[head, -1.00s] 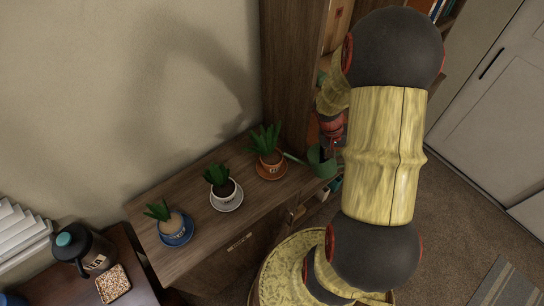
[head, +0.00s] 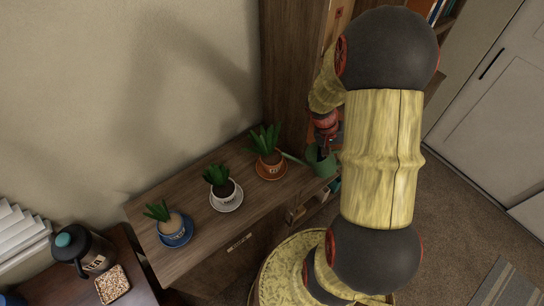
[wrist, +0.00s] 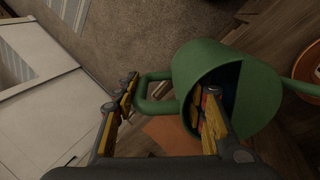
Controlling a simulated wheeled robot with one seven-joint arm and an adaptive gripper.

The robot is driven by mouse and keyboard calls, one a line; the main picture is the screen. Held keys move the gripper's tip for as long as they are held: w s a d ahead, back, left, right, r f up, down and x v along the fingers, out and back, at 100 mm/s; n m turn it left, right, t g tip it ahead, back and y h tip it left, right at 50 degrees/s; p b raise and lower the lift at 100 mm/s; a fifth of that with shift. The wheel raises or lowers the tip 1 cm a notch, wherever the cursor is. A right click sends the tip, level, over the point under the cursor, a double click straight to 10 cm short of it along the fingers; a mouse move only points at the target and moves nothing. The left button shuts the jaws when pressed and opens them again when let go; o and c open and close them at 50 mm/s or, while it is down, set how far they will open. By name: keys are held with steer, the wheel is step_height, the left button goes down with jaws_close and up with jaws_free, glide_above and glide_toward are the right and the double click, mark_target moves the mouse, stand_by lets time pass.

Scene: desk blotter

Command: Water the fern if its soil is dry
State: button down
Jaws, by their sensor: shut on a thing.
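A green watering can (head: 319,161) is at the right end of the wooden cabinet, its spout pointing left toward the plants. In the wrist view my gripper (wrist: 172,88) is shut on the watering can (wrist: 255,105), one finger outside its handle and the other at its open top. I cannot tell whether the can rests on the cabinet. Three potted plants stand in a row: one in a terracotta pot (head: 268,158), one in a white pot (head: 223,191), both with dark soil, and one on a blue saucer (head: 176,239) with pale soil. Their labels are too small to read surely.
The cabinet top (head: 200,168) is bare around the saucers. A tall wooden shelf (head: 291,65) rises behind the can. A dark jug (head: 93,254) and a tray of pale grains (head: 113,284) are on a lower table at left.

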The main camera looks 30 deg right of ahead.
steer(key=shift+w+a+r+g+h, duration=0.2)
steer(key=shift+w+a+r, duration=0.05)
steer(key=shift+r, duration=0.3)
steer(key=shift+w+a+r+g+h, duration=0.2)
steer(key=shift+w+r, duration=0.05)
steer(key=shift+r, duration=0.25)
stand_by(1.3)
steer(key=f, duration=0.1)
steer(key=s+d+f+t+y+p, duration=0.1)
steer(key=f, duration=0.1)
steer(key=s+d+f+t+y+p, duration=0.1)
steer(key=f, duration=0.1)
steer(key=shift+s+d+f, duration=0.1)
steer(key=shift+s, duration=0.15)
steer(key=shift+w+d+f+y+p, duration=0.1)
steer(key=shift+d+f+y+p, duration=0.15)
steer(key=shift+f, duration=0.25)
steer(key=t+p, duration=0.1)
steer(key=p, duration=0.2)
steer(key=f+y+p, duration=0.1)
steer(key=p, duration=0.2)
steer(key=shift+s+d+f+t+y, duration=0.15)
steer(key=shift+s+f+t+y, duration=0.15)
steer(key=shift+s+t, duration=0.1)
steer(key=shift+w+f+p, duration=0.1)
steer(key=shift+p, duration=0.5)
steer(key=shift+f+p, duration=0.1)
steer(key=shift+p, duration=0.25)
